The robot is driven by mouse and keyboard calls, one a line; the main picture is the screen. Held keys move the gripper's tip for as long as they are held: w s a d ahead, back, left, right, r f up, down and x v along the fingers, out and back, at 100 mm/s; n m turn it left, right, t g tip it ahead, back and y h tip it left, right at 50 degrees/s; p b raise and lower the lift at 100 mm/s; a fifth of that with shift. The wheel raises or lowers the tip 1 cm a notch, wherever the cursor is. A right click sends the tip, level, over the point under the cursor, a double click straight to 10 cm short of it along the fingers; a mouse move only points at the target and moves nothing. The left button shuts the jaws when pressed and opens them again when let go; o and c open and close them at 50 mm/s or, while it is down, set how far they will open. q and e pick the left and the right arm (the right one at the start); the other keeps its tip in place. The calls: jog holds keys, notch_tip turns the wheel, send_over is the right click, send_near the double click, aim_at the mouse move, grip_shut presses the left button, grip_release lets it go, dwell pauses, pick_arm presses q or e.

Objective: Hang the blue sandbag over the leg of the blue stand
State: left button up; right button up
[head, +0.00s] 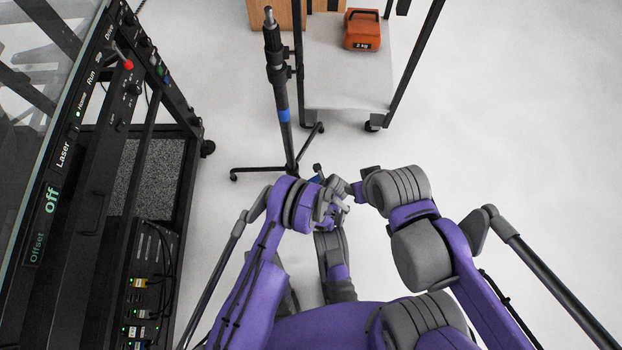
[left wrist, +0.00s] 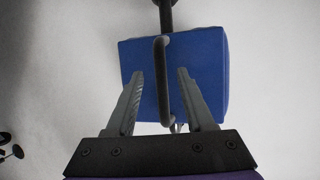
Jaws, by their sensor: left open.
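The blue sandbag (left wrist: 208,70) fills the middle of the left wrist view, with a dark loop handle (left wrist: 163,80) across it. My left gripper (left wrist: 156,74) is open, its fingers on either side of the handle. A dark round-ended bar (left wrist: 166,14) meets the bag's top edge; I cannot tell whether it is the stand's leg or whether they touch. In the head view the black stand (head: 277,75) has a blue band (head: 285,115) and splayed legs (head: 258,170). My arms hide most of the bag and my left gripper (head: 318,182). My right gripper's fingers are not clear.
A cart with a pale shelf (head: 345,85) stands behind the stand, holding an orange 2 kg weight (head: 362,30). A black equipment rack (head: 150,200) with a control panel is at left. White floor at right is clear.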

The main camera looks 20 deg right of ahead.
pick_arm(q)
jog(key=p+v, duration=0.2)
jog(key=v, duration=0.8)
jog(key=shift+r, duration=0.35)
